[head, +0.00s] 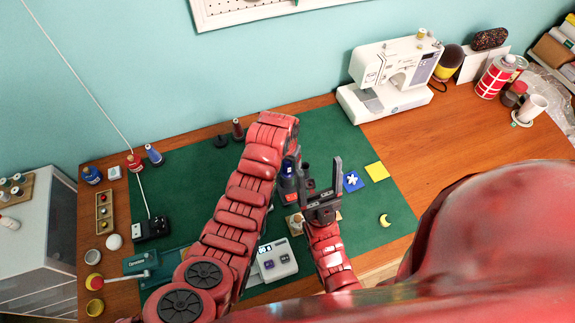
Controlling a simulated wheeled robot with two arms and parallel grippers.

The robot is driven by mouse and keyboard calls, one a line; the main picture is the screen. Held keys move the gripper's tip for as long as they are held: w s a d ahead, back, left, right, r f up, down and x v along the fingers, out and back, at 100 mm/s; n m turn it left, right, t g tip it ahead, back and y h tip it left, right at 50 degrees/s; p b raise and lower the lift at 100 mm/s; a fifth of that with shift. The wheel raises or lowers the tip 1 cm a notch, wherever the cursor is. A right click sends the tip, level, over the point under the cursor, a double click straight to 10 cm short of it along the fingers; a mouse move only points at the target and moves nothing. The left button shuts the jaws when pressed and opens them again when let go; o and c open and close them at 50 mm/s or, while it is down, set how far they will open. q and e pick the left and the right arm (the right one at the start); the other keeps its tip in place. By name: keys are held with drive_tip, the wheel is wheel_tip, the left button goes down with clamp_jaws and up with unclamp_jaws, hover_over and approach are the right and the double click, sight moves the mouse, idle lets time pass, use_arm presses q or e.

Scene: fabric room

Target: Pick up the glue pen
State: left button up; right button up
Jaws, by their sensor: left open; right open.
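I cannot make out a glue pen for certain. A small dark blue bottle-like thing (287,171) with a red part stands beside my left arm, partly hidden; I cannot tell what it is. My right gripper (321,174) is open, with its dark fingers pointing up, just right of that thing. Nothing shows between its fingers. My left arm reaches up over the green mat (345,140) and bends at its far end. Only dark parts of my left gripper (298,158) show below this bend, near the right gripper; its fingertips are mostly hidden.
A white sewing machine (390,78) stands at the back. A white box with buttons (274,261) lies between my arms. Blue (353,181) and yellow (376,171) patches and a yellow moon (385,220) lie right of the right gripper. Spools and jars line the left edge.

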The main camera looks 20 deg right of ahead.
use_arm(q)
drive_tip(key=shift+f, duration=0.35)
clamp_jaws()
drive_tip(key=shift+r, duration=0.15)
